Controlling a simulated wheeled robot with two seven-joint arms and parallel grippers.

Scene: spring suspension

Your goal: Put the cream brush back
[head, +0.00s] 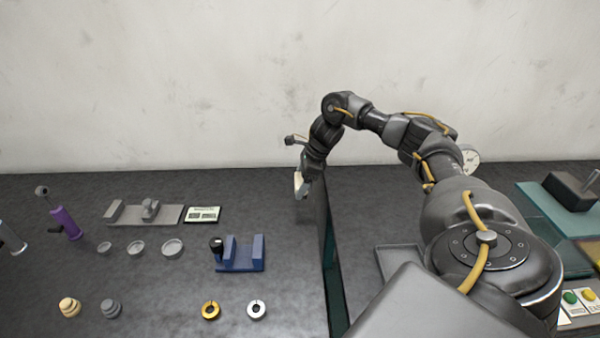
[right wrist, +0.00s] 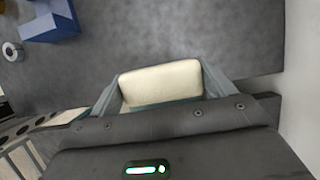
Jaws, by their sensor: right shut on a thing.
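My right gripper (head: 302,191) is at the back of the table, left of a dark teal upright panel. It is shut on the cream brush, a pale block with rounded corners. The cream brush (right wrist: 160,83) fills the space between the two fingers in the right wrist view, with a teal strip along its lower edge. In the head view only a small pale part of the cream brush (head: 298,184) shows at the gripper. It appears held above the dark table (head: 270,195).
The teal panel (head: 334,285) divides the table. Left of it stand a blue holder (head: 240,255), a grey fixture (head: 165,214), several small dishes, rings and knobs, and a purple tool (head: 66,224). The table near the back wall is mostly clear. A grey tray (head: 386,262) lies right of the panel.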

